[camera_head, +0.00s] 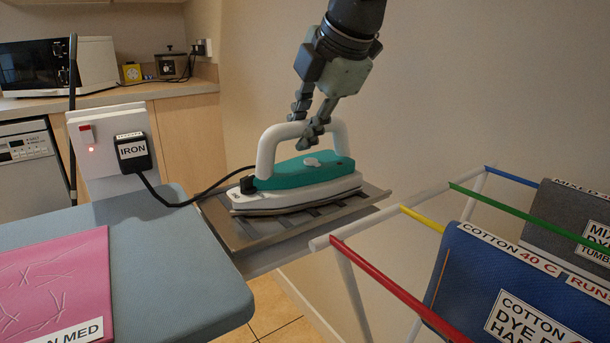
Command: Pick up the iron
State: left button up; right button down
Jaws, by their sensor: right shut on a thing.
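The iron (300,176) has a teal body, a white base and a white arched handle. It sits on a metal rest (270,232) at the end of the ironing board. A black cord runs from its rear to a plug labelled IRON (133,152). My right gripper (310,130) comes down from above and is shut on the top of the iron's handle. The iron looks level and I cannot tell any gap under it. My left gripper is not in view.
The blue ironing board (170,260) carries a pink cloth (52,285) at the left. A drying rack with coloured bars (400,290) and hung cloths (510,285) stands close at the right. A socket box (85,140) with a lit red switch is behind the board.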

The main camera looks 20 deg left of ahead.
jog(key=shift+w+r, duration=0.1)
jog(key=shift+r, duration=0.15)
jog(key=shift+a+r, duration=0.1)
jog(key=shift+r, duration=0.45)
notch_tip(320, 180, up, 3)
jog(key=shift+f, duration=0.1)
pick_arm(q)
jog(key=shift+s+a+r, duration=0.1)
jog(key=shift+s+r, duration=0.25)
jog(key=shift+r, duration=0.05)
pick_arm(e)
jog(key=s+a+r, duration=0.6)
jog(key=a+r, duration=0.1)
jog(key=a, duration=0.2)
jog(key=shift+s+a, duration=0.25)
jog(key=shift+s, duration=0.1)
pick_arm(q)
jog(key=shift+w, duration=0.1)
pick_arm(e)
jog(key=c, duration=1.9)
grip_release()
jog(key=shift+c, duration=0.2)
grip_shut()
